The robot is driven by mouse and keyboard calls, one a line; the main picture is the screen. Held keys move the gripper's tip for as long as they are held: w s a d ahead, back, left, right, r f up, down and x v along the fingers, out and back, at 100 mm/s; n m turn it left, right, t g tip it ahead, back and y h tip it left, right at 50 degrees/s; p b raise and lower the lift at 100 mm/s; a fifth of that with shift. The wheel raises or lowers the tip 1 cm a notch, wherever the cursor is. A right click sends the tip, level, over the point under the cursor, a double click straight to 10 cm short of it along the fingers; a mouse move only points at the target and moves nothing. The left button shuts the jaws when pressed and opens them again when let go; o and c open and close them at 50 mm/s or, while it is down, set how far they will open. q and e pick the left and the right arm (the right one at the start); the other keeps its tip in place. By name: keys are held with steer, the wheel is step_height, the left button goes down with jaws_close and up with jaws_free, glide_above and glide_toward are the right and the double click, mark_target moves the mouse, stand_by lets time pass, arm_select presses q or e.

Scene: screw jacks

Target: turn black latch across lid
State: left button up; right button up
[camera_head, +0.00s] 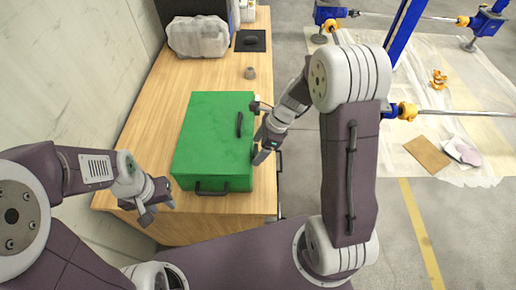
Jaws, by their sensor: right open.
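A green box (208,145) with a closed lid sits on the wooden table. The black latch (239,124) is a short bar on the lid near its right edge, lying roughly along that edge. My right gripper (257,132) is open at the right side of the box, its two fingers spread apart along the edge, close to the latch. I cannot tell whether it touches the box. My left gripper (146,212) is at the table's front left corner, apart from the box; its fingers are too unclear to judge.
A black handle (212,189) is on the box's front. A small grey cup (250,73), a black mat (250,41) and a plastic-wrapped bundle (198,37) are farther back on the table (150,120). A wall runs along the left. Blue screw jacks (400,30) stand at the right.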

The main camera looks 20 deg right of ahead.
steer(key=shift+s, duration=0.1)
steer(key=shift+a+f, duration=0.1)
steer(key=shift+c, duration=0.3)
steer(key=shift+w, duration=0.2)
steer(key=c, duration=1.3)
steer(key=shift+w+r+n+g+p, duration=0.15)
steer(key=shift+n+g+p, duration=0.2)
steer(key=shift+n+p, duration=0.6)
steer(key=shift+r+n+g+p, duration=0.1)
steer(key=shift+n+g+p, duration=0.25)
steer(key=shift+n+p, duration=0.55)
steer(key=n+g+p, duration=0.1)
steer(key=n+p, duration=0.1)
steer(key=n, duration=0.2)
steer(key=shift+w+n+g+p, duration=0.1)
steer(key=shift+n+g+p, duration=0.25)
steer(key=shift+g+p, duration=0.05)
steer(key=n+g+h+p, duration=0.1)
steer(key=n, duration=0.3)
steer(key=shift+w+f+n+p, duration=0.1)
steer(key=shift+n+p, duration=0.2)
steer(key=shift+p, duration=0.1)
steer(key=n+h, duration=0.1)
steer(key=n, duration=0.1)
steer(key=n+g+h, duration=0.1)
steer(key=n, duration=0.1)
steer(key=shift+a+n+p, duration=0.2)
steer(key=shift+n+p, duration=0.1)
steer(key=shift+p, duration=0.05)
steer(key=shift+f, duration=0.1)
